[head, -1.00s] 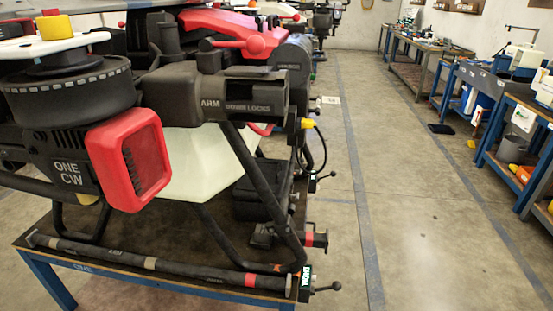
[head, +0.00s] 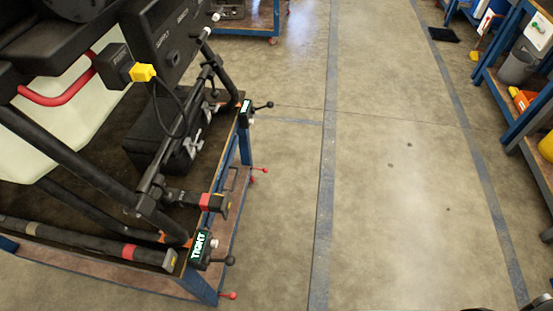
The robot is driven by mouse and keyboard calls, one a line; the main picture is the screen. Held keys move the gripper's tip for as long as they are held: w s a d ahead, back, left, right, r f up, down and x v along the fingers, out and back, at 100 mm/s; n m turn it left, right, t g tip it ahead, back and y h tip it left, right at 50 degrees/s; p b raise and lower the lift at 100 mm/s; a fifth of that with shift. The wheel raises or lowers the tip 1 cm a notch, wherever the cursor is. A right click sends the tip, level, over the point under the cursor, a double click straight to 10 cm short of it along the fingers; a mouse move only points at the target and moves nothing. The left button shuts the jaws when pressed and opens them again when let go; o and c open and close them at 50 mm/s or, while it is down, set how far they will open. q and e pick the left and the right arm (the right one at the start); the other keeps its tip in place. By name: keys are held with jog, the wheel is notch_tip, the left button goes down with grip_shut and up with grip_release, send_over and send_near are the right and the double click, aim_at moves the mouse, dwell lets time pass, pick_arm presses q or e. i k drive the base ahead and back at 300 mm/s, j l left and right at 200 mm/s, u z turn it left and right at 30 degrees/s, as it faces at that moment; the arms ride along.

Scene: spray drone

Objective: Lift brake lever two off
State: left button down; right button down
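The drone stands on a blue-framed wheeled table (head: 205,287). Low at its near right corner a small red-tipped lever (head: 229,295) sticks out just above the floor. Two more red-tipped levers (head: 261,170) show close together low at the farther right corner. I cannot read a number on any of them, so I cannot tell which is brake lever two. Higher up, a black ball-ended handle (head: 229,261) sits beside a green TIGHT label (head: 198,246); a similar handle (head: 264,106) is at the farther corner. Neither of my grippers is in view.
The drone's black legs (head: 90,166) and pale tank (head: 75,120) fill the left. Another table (head: 262,30) with red-tipped levers stands beyond. The concrete floor (head: 400,200) right of the drone's table is clear. Blue benches (head: 520,120) line the far right, with a grey bin (head: 516,68).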

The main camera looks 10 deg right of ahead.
aim_at(264, 171)
jog(key=i+l+u, duration=0.25)
jog(key=i+l, duration=0.2)
jog(key=l, duration=0.2)
jog(key=i+l+u, duration=0.15)
jog(key=l, duration=0.25)
jog(key=i+l+u, duration=0.1)
jog(key=i+l, duration=0.15)
jog(key=i+l+u, duration=0.15)
jog(key=l, duration=0.35)
